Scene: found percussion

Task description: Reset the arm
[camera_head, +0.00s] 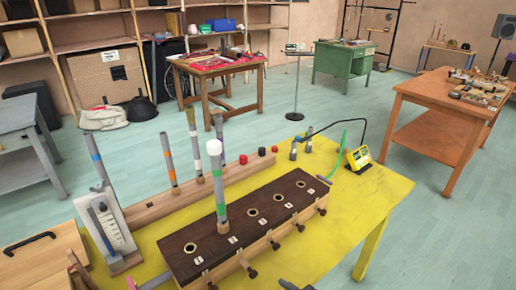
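Neither of my grippers shows in the head view. On the yellow table (373,200) lies a dark-topped wooden box (258,215) with several round holes and knobs along its front side. A grey tube with a white top and a green band (218,185) stands upright at the box's left part. Behind the box, a long wooden rack (155,207) holds several upright tubes with coloured bands, one with an orange band (169,160). A white stand with a scale-like face (106,226) is at the table's left.
A yellow device (359,159) with a dark curved arm stands at the table's back right. Red and black caps (262,152) sit on the rack. A light wooden piece with a black handle (35,252) is at the lower left. The table's right part is mostly clear.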

